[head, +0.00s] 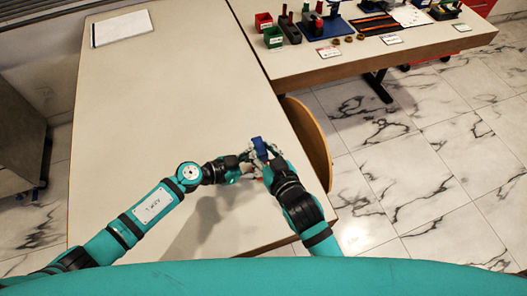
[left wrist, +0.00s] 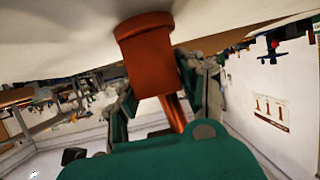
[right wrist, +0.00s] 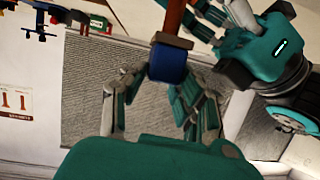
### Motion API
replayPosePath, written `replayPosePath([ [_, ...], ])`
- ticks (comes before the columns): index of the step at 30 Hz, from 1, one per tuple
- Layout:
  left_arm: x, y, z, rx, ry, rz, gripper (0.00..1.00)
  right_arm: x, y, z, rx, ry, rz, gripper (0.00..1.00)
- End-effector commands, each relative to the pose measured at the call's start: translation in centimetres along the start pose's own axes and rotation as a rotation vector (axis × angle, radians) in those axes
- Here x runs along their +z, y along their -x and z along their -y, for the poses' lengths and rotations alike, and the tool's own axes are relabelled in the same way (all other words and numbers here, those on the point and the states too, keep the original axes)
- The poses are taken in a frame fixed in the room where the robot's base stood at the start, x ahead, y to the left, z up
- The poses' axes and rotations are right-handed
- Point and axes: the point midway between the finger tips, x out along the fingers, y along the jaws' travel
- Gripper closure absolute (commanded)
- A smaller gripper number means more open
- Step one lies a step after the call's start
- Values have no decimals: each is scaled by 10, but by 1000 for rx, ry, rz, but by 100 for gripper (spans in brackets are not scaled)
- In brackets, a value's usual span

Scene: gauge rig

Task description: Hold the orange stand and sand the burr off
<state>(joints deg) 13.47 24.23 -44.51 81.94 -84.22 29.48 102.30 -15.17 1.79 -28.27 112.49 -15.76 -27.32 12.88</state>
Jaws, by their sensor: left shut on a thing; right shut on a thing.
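The orange stand (left wrist: 148,60) fills the middle of the left wrist view, its wide rim against the pale tabletop. My left gripper (head: 243,168) is shut on it, with fingers on both sides. In the head view the hands mostly hide the stand. My right gripper (head: 266,155) is shut on a blue block (head: 258,143). In the right wrist view the blue block (right wrist: 167,65) sits between the fingertips, with a brown face (right wrist: 171,40) meeting the stand's orange post (right wrist: 175,15). I cannot tell if they touch. The burr cannot be made out.
The pale table (head: 190,100) is bare around the hands, with a white pad (head: 122,28) at its far left. A wooden chair back (head: 308,140) is close to the right edge. A second table (head: 345,68) behind holds bins, tools and mats.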

Motion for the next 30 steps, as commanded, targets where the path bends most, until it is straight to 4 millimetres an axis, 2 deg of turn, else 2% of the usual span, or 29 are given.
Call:
replayPosePath([
  [1,-1,0,0,0,-2,-2,96,11,0,-1,3,2,25,100],
  [7,-1,0,0,0,-2,-2,96,7,-1,-1,4,3,23,100],
  [24,0,0,0,0,-1,1,96,-43,-11,-1,2,1,9,100],
  [30,1,0,0,1,0,1,96,-53,-13,0,2,2,9,100],
])
